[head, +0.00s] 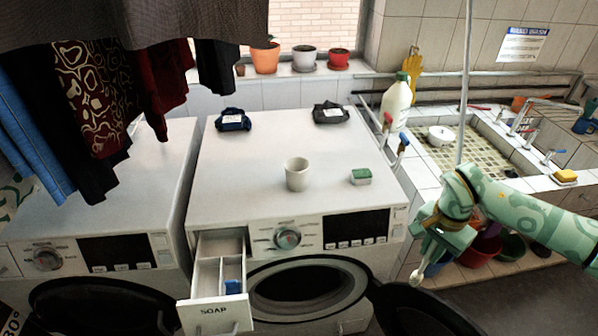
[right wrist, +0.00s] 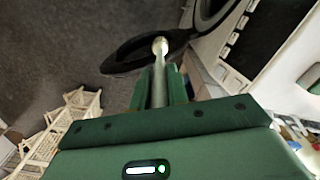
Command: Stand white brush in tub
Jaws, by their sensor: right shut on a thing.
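A white tub (head: 297,176), shaped like a plain cup, stands upright on top of the middle washing machine (head: 235,185). My right gripper (head: 428,256) is in front of the machine's right corner, to the right of the tub and lower than the machine top. It is shut on the white brush (head: 417,275), whose pale end points down and away from the fingers. In the right wrist view the brush (right wrist: 160,48) sticks out between the green fingers (right wrist: 159,92). The part of the brush between the fingers is mostly hidden. My left gripper is not in view.
A green and white sponge (head: 360,177) lies right of the tub. Two dark bundles (head: 233,120) (head: 329,113) lie at the back. A white bottle (head: 397,102) stands behind right. The soap drawer (head: 215,305) and round door (head: 425,312) are open. Clothes (head: 95,95) hang left.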

